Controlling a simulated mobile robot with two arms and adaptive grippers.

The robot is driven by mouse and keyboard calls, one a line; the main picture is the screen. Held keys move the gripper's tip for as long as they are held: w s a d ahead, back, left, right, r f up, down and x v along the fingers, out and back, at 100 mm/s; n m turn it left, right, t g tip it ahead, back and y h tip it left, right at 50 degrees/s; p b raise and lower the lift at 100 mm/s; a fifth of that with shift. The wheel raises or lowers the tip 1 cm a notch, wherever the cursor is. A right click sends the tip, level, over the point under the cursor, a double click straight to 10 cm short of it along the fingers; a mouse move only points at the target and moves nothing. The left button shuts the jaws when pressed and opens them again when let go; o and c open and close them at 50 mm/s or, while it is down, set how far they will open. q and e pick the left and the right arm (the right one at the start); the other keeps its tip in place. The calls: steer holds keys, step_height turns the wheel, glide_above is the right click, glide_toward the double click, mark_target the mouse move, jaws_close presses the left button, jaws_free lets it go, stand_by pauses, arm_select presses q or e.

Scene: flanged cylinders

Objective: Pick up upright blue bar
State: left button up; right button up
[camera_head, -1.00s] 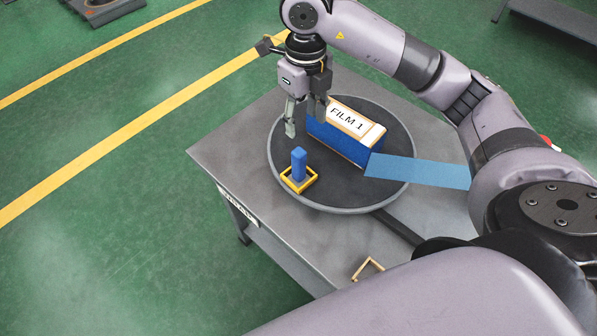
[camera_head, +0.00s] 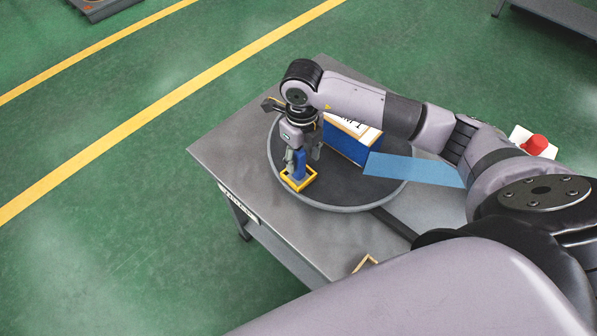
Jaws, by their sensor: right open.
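The upright blue bar (camera_head: 300,165) stands in a small yellow square frame (camera_head: 298,185) near the front left of a dark round turntable (camera_head: 345,197). My right gripper (camera_head: 302,162) is lowered over the bar and open, with its fingers around the bar's upper part. One finger shows at the bar's left, and the other is partly hidden behind the bar and the gripper body. I cannot tell whether the fingers touch the bar. My left gripper is not in view.
A blue box (camera_head: 345,145) with a white labelled top stands close behind the bar, partly hidden by my right arm. A flat blue strip (camera_head: 413,169) extends right from the turntable. A red button (camera_head: 535,144) is at right. The grey table's (camera_head: 235,150) left part is clear.

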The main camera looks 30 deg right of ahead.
mark_target(299, 166)
steer(key=f, duration=0.3)
steer(key=f+p, duration=0.1)
steer(key=shift+w+a+f, duration=0.15)
steer(key=shift+a, duration=0.15)
steer(key=shift+c, duration=0.3)
jaws_close()
